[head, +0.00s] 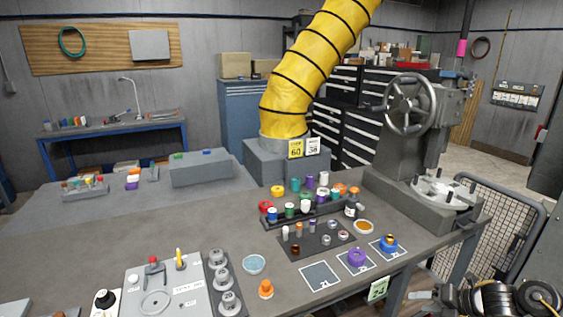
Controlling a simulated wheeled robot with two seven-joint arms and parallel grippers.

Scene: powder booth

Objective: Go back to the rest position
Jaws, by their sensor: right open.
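My right gripper (424,297) is at the lower right, beyond the table's right front edge and apart from the things on it. It is open, and I see nothing between its fingers. My left gripper is not in view. The grey worktable (200,232) fills the lower middle. Near its right front edge are square marked pads: one is bare (320,275), one bears a purple ring-shaped piece (356,257), and one bears a blue piece with an orange part (388,243).
A dark rack (300,217) of coloured bottles stands mid-table. A press with a handwheel (410,104) stands at the back right. A mesh guard (490,215) is close behind my right gripper. A panel with knobs (165,290) lies at the front left. A yellow hose (310,75) hangs behind.

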